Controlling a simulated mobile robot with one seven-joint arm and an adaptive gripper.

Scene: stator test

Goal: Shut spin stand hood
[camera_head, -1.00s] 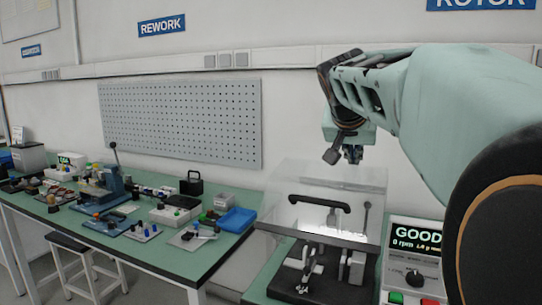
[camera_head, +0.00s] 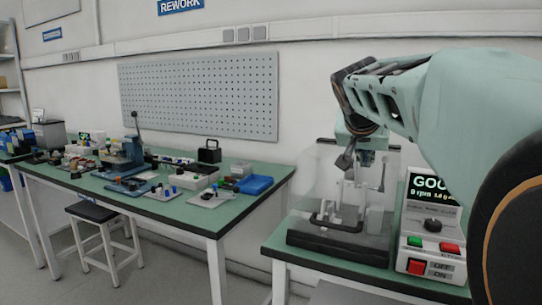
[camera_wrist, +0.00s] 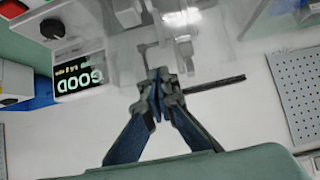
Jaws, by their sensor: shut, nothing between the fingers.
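The spin stand's clear hood (camera_head: 312,180) is down over the stand, its black handle (camera_head: 337,226) low at the front, close above the dark base (camera_head: 318,240). I cannot tell whether its lower edge fully touches the base. Pale fixture parts show through the clear panels. My gripper (camera_head: 362,160) is above and behind the handle, at the hood's upper part, apart from the handle. In the wrist view my gripper (camera_wrist: 158,76) has its fingers together with nothing between them. Whether it touches the hood is unclear.
A control box (camera_head: 432,225) with a GOOD display and green and red buttons stands right of the hood. A separate bench (camera_head: 225,212) on the left holds a blue tray (camera_head: 254,184) and several tools. A pegboard (camera_head: 200,95) hangs on the wall. A gap separates the two benches.

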